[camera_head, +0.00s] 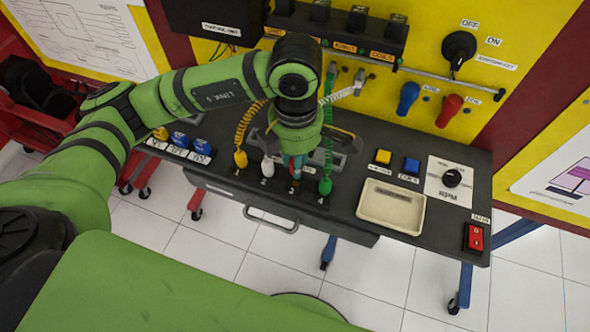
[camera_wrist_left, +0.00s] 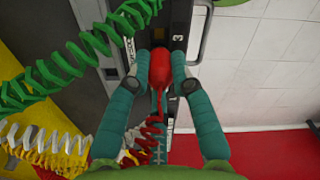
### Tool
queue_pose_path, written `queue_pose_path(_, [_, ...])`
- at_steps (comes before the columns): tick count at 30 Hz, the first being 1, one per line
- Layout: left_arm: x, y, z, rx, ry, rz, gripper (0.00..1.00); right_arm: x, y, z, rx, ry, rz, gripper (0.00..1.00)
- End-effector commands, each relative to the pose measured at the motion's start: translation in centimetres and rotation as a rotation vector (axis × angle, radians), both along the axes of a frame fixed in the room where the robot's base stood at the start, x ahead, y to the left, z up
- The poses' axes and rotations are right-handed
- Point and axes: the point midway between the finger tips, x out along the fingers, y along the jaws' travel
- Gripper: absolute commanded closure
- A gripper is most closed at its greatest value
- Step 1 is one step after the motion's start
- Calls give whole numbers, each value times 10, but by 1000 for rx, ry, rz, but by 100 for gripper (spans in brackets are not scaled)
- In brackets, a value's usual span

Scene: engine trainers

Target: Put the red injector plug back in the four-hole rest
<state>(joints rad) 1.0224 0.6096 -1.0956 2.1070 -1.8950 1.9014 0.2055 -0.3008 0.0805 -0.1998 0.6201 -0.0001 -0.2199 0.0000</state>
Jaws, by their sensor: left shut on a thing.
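My left gripper (camera_head: 295,174) points down over the front edge of the dark bench, shut on the red injector plug (camera_wrist_left: 160,68). In the left wrist view the plug sits between the two teal fingers (camera_wrist_left: 160,72), with its coiled red cord trailing below. The four-hole rest (camera_head: 280,181) lies along the bench front; the yellow plug (camera_head: 240,158), white plug (camera_head: 267,168) and green plug (camera_head: 325,186) stand in it. The gripper is between the white and green plugs, above the third place. The fingers hide whether the red plug's tip is in the hole.
Coiled yellow (camera_head: 246,122), white (camera_head: 343,94) and green (camera_head: 328,135) cords hang close around my gripper. A cream tray (camera_head: 365,213) lies to the right. A drawer handle (camera_head: 270,220) juts from the bench front. Blue and red levers (camera_head: 449,110) stick out from the yellow panel.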

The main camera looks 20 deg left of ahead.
Motion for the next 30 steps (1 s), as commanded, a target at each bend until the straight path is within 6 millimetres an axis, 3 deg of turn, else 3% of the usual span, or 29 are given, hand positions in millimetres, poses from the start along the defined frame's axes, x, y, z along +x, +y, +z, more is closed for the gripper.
queue_pose_path(1, [-7, -14, 2, -6, -1, -13, 99, 1, 0, -7, 0, -1, 0, 54])
queue_pose_path(9, [-40, -64, 40, -2, -4, -13, 99, 1, 3, -22, 3, -1, -1, 54])
queue_pose_path(18, [-57, -93, 64, 0, 3, 0, 99, 1, 3, -25, 3, -1, -1, 54])
queue_pose_path(23, [-30, -81, 74, 3, 7, 32, 99, 1, 2, 3, 3, -1, -1, 54])
queue_pose_path(26, [2, -55, 73, 8, 10, 59, 99, 1, 2, 31, 2, -2, -1, 54])
queue_pose_path(30, [44, -2, 60, 8, 9, 82, 99, 2, 0, 63, 0, -2, 0, 54])
